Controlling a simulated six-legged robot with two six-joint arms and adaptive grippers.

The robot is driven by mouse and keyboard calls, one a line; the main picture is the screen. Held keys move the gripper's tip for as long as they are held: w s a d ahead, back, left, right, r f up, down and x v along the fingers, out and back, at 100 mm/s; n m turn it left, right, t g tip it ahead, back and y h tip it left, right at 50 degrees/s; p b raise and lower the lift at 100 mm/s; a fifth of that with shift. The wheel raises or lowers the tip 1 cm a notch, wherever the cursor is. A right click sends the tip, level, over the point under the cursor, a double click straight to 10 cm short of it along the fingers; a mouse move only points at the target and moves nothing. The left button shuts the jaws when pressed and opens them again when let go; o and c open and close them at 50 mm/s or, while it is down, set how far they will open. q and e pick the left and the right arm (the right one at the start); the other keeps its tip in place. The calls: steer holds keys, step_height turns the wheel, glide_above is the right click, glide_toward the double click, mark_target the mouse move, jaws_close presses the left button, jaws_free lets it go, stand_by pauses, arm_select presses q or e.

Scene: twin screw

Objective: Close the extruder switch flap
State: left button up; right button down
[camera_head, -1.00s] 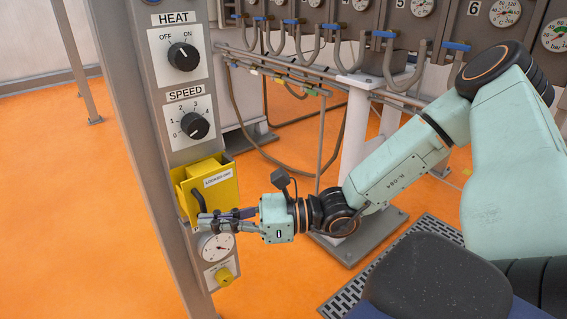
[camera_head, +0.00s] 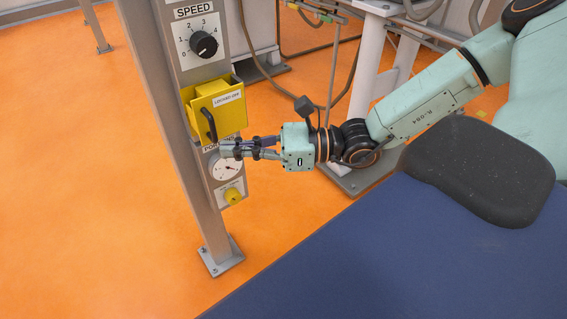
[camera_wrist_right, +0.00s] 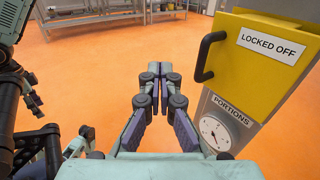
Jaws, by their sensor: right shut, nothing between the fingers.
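The yellow flap (camera_head: 222,112), labelled "LOCKED OFF", with a black handle (camera_head: 208,124), is on the grey post panel below the SPEED dial. It stands out from its yellow housing at a tilt in the head view. In the right wrist view the flap (camera_wrist_right: 262,60) is at the upper right with its handle (camera_wrist_right: 209,56) on its left side. My right gripper (camera_head: 226,149) is shut and empty, just below the flap's lower edge in the head view. In the wrist view its fingertips (camera_wrist_right: 158,72) are left of the handle, apart from it.
The SPEED knob (camera_head: 203,44) is above the flap. The portions gauge (camera_head: 224,167) and a yellow knob (camera_head: 233,196) are below it, close to the gripper. The grey post (camera_head: 194,180) stands on open orange floor. Pipes and a white column (camera_head: 383,85) are behind my arm.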

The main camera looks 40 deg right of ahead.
steer(key=s+d+p, duration=0.2)
steer(key=s+p, duration=0.6)
steer(key=s, duration=0.2)
steer(key=shift+r+p, duration=0.15)
steer(key=shift+p, duration=0.25)
steer(key=shift+a, duration=0.1)
